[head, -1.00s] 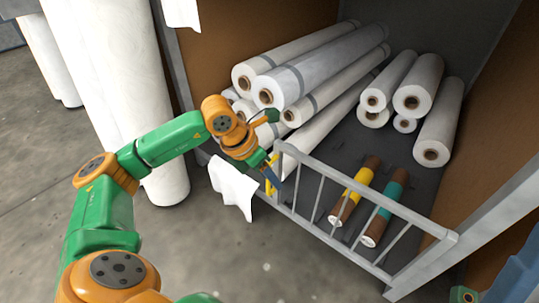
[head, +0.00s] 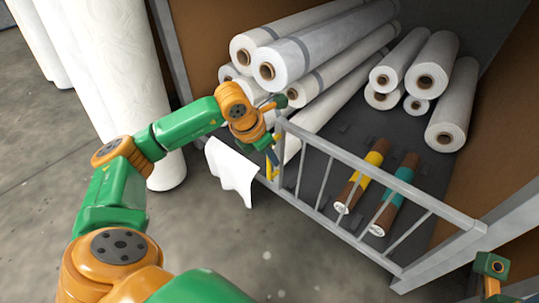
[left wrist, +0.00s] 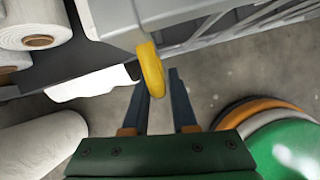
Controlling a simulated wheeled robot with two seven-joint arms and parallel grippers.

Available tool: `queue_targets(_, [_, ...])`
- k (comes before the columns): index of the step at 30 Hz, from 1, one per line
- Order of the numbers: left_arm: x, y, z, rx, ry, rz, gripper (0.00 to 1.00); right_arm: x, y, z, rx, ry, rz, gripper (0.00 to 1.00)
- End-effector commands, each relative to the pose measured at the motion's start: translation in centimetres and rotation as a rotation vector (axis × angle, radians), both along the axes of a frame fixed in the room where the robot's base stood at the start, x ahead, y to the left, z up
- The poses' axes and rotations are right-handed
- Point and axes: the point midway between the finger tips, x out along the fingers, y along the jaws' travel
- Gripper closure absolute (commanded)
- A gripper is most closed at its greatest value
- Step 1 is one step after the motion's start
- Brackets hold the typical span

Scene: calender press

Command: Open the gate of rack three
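The gate (head: 375,180) is a low grey metal railing with upright bars, standing across the front of a rack bay. A yellow handle (head: 270,172) sits at its left end; it also shows in the left wrist view (left wrist: 152,70). My left gripper (head: 272,158) is at this handle. In the left wrist view its two dark fingers (left wrist: 160,88) are apart, with the handle's lower end at the tips, closer to the left finger. I cannot tell whether they touch. My right gripper is not clearly seen; only a green and orange part of my right arm shows at lower right.
Behind the gate lie stacked white rolls (head: 310,55) and two brown cores, one with a yellow band (head: 362,180) and one with a teal band (head: 391,193). A white sheet (head: 231,172) hangs left of the handle. Large white rolls (head: 110,75) stand at left. The floor in front is clear.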

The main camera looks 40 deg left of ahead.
Motion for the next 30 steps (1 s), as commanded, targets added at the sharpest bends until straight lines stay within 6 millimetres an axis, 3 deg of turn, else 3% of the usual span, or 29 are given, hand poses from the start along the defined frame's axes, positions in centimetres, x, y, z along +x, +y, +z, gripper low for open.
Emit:
queue_targets(1, [-0.01, 0.0, 0.01, 0.0, 0.0, 0.0, 0.91, 0.0, 0.0, 0.0, 0.0, 0.0, 0.0, 0.5])
queue_targets(2, [-0.01, 0.0, 0.01, 0.0, 0.0, 0.0, 0.99, 0.0, 0.0, 0.0, 0.0, 0.0, 0.0, 0.5])
queue_targets(3, [-0.01, 0.0, 0.01, 0.0, 0.0, 0.0, 1.0, 0.0, 0.0, 0.0, 0.0, 0.0, 0.0, 0.5])
queue_targets(30, [0.0, -0.02, 0.01, -0.001, -0.001, 0.0, 1.0, 0.02, 0.0, -0.02, -0.001, 0.002, 0.0, 0.5])
